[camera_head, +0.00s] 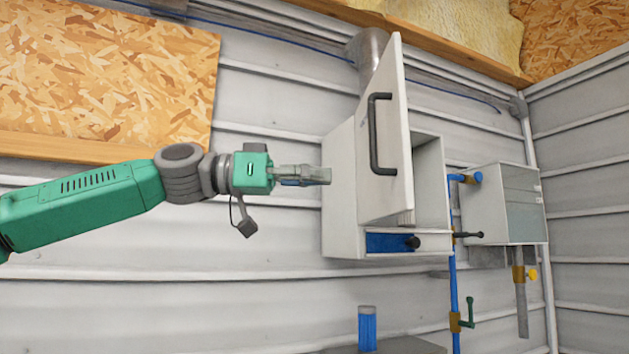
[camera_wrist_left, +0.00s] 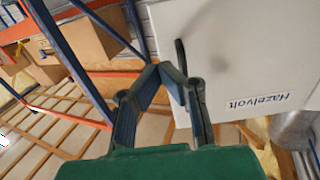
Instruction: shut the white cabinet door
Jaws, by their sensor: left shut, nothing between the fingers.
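The white cabinet (camera_head: 341,190) hangs on the wall with its white door (camera_head: 388,130) standing open, so part of the interior shows to the right. The door carries a dark bar handle (camera_head: 375,135). My left gripper (camera_head: 328,175) is shut and empty, pointing right, just left of the door and in front of the cabinet's left side in the picture. In the left wrist view, the white door (camera_wrist_left: 225,60) with a "Hazelvolt" label fills the right, and the handle (camera_wrist_left: 181,57) shows just beyond my fingertips (camera_wrist_left: 172,72). Contact with the door cannot be told. My right gripper is out of view.
A blue drawer-like panel with a black knob (camera_head: 412,242) sits under the opening. A grey box (camera_head: 500,205) and blue pipes (camera_head: 454,290) are at the right. A metal duct (camera_head: 370,50) rises above the cabinet. Orange-beamed shelving (camera_wrist_left: 65,115) shows in the wrist view.

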